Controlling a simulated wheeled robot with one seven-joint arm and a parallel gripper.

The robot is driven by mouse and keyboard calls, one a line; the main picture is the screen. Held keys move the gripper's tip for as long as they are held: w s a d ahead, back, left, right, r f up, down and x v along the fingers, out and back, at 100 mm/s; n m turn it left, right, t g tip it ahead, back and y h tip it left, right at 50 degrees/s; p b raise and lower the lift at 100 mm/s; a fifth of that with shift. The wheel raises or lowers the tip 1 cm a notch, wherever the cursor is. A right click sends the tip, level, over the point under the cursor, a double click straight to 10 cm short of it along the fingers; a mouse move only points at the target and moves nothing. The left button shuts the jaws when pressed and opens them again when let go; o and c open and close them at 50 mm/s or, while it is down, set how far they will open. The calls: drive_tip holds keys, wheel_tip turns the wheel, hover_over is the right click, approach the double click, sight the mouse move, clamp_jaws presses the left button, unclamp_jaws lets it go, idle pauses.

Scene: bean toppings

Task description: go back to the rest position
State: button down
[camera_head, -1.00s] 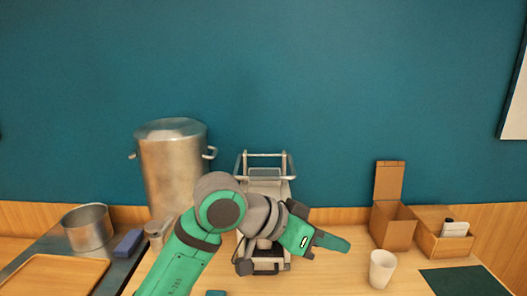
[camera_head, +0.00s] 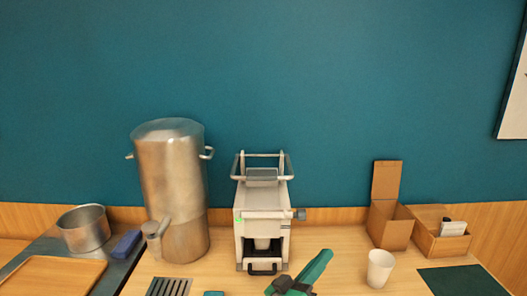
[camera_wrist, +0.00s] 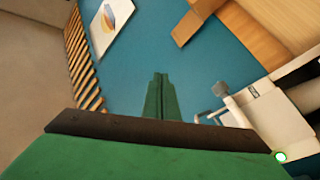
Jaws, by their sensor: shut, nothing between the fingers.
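My gripper (camera_head: 313,270) shows at the bottom of the head view, in front of the white machine and to its right. Only its green fingers and dark base are in that view. In the wrist view its green fingers (camera_wrist: 161,90) lie together, shut with nothing between them. The gripper touches no object that I can see.
A white machine (camera_head: 264,215) stands at mid-counter, with a steel urn (camera_head: 170,175) to its left. A white cup (camera_head: 380,268), an open cardboard box (camera_head: 391,230) and a wooden tray box (camera_head: 430,247) are at right. A steel pot (camera_head: 84,230) is at left.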

drive_tip(key=s+a+f+n+t+y, duration=0.1)
drive_tip(key=s+a+f+n+y, duration=0.3)
drive_tip(key=f, duration=0.4)
drive_tip(key=s+a+f+n+t+y, duration=0.1)
drive_tip(key=s+f+y, duration=0.3)
drive_tip(key=s+f, duration=0.3)
drive_tip(key=s+a+f+n+t+y, duration=0.1)
drive_tip(key=s+a+f+n+y, duration=0.25)
drive_tip(key=f, duration=0.65)
drive_tip(key=s+a+f+m+g+y, duration=0.1)
drive_tip(key=s+a+m, duration=0.2)
drive_tip(key=s, duration=1)
drive_tip(key=s+a+f+m+y, duration=0.1)
drive_tip(key=s+a+f+m, duration=0.1)
drive_tip(key=s, duration=1.1)
drive_tip(key=shift+s+a+m+g+y, duration=0.15)
drive_tip(key=shift+a+m+g+y, duration=0.25)
drive_tip(key=shift+m, duration=0.45)
